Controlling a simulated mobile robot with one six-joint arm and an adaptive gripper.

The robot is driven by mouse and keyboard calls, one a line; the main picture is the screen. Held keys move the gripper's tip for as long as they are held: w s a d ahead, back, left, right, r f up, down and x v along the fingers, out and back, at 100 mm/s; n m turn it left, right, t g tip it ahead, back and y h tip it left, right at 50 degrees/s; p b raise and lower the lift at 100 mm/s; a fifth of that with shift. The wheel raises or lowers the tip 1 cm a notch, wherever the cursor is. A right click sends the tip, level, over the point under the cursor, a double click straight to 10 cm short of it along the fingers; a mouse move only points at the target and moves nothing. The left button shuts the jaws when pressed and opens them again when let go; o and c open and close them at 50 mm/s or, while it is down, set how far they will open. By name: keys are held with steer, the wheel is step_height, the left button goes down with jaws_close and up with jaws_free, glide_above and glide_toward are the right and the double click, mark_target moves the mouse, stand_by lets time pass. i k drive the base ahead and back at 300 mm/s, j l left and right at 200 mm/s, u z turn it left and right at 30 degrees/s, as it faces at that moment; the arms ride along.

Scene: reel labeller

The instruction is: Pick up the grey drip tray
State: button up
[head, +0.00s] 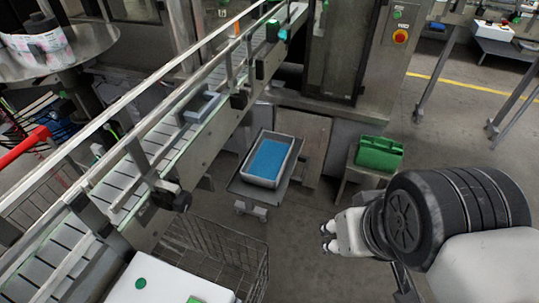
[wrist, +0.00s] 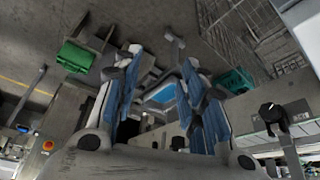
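A grey tray with a blue inside (head: 247,172) rests on a low wheeled stand beside the conveyor in the head view. In the wrist view its blue inside (wrist: 160,94) shows between my fingers, partly hidden by them. A smaller grey open tray (head: 202,106) sits on the conveyor. I cannot tell for certain which one is the drip tray. My gripper (head: 327,238) is to the right of the low stand and nearer the camera, apart from both trays. In the wrist view my gripper (wrist: 162,58) has its two blue-padded fingers spread, with nothing held.
The conveyor (head: 130,170) with its rails runs diagonally on the left. A green container (head: 379,153) stands on a low support right of the wheeled stand. A wire basket (head: 215,250) is at the front. Grey floor (head: 300,212) is clear between the stand and my gripper.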

mark_target(264, 167)
steer(key=i+l+u, duration=0.15)
steer(key=u, duration=0.25)
steer(key=i+l+u, duration=0.15)
steer(key=u, duration=0.2)
steer(key=i+l+u, duration=0.1)
steer(key=l+u, duration=0.65)
steer(key=i+l+u, duration=0.1)
steer(key=l, duration=0.7)
steer(key=i+l+u, duration=0.1)
steer(key=l, duration=0.65)
